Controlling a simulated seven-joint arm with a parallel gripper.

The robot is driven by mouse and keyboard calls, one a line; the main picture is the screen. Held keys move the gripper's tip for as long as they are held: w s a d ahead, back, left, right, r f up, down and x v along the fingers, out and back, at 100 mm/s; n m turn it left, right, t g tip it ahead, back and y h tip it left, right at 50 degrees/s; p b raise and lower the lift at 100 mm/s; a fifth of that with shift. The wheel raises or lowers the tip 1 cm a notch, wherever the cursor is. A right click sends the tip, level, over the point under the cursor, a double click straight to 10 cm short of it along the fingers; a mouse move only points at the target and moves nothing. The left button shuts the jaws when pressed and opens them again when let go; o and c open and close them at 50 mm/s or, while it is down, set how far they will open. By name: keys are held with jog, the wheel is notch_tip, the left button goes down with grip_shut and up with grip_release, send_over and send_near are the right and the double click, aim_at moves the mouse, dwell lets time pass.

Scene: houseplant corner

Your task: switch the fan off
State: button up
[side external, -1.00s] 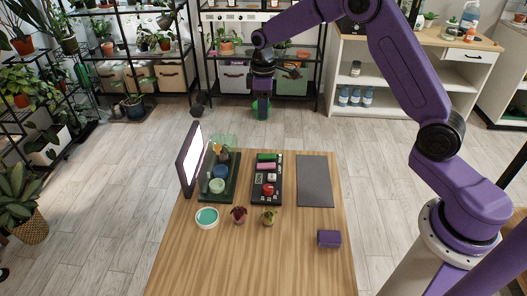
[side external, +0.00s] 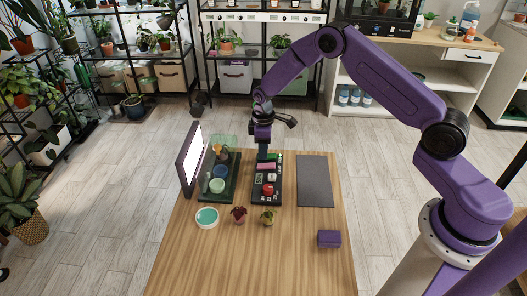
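A black control panel (side external: 259,197) lies on the wooden table (side external: 240,270). On it are a green block (side external: 273,159), a pink block (side external: 266,166), small pale switch-like parts (side external: 271,178) and a round red button (side external: 268,190). I cannot tell which control belongs to the fan, and I cannot make out a fan. My gripper (side external: 262,156) points down at the far end of the panel, close to the green and pink blocks. Whether it touches anything is not clear. Its fingers look like one dark block, so their opening does not show.
Left of the panel stand a clear-sided case (side external: 232,155) with several pots and an upright lit panel (side external: 190,158). A grey mat (side external: 314,182) lies right. The front table is clear.

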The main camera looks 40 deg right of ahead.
jog(key=shift+f, duration=0.8)
jog(key=shift+c, duration=0.3)
grip_shut()
jog(key=shift+s+d+r+t+y, duration=0.1)
jog(key=shift+s+t+y, duration=0.05)
jog(key=shift+t+y, duration=0.4)
jog(key=shift+s+d+r+t+y, duration=0.1)
jog(key=shift+s+t+y, duration=0.05)
jog(key=shift+t+y, duration=0.35)
jog(key=shift+o, duration=0.3)
grip_release()
jog(key=v, duration=1.7)
jog(key=shift+s+d, duration=0.2)
jog(key=shift+d, duration=0.05)
